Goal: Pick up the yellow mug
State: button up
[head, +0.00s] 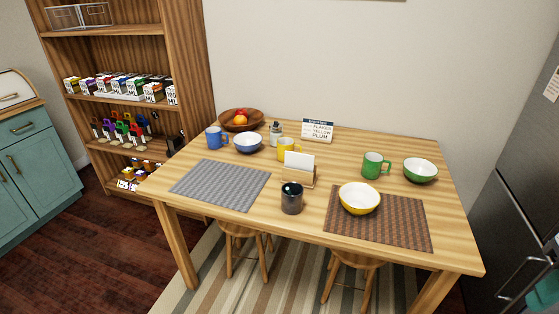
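The yellow mug (286,148) stands on the wooden table (310,228), toward the back and left of the middle. Its lower right part is hidden behind a wooden holder with white cards (299,169). My gripper is not in the head view.
A small shaker jar (276,134), a blue bowl (248,142) and a blue mug (217,138) stand left of the yellow mug. A dark jar (292,197) stands in front, a green mug (375,166) to the right. Stools (243,231) are under the table.

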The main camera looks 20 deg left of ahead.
aim_at(284, 144)
jog(key=k, duration=1)
jog(key=u, duration=0.8)
jog(key=i, duration=0.6)
jog(key=u, duration=0.95)
jog(key=i, duration=1.45)
jog(key=z, duration=0.95)
jog(key=i, duration=0.75)
jog(key=z, duration=0.9)
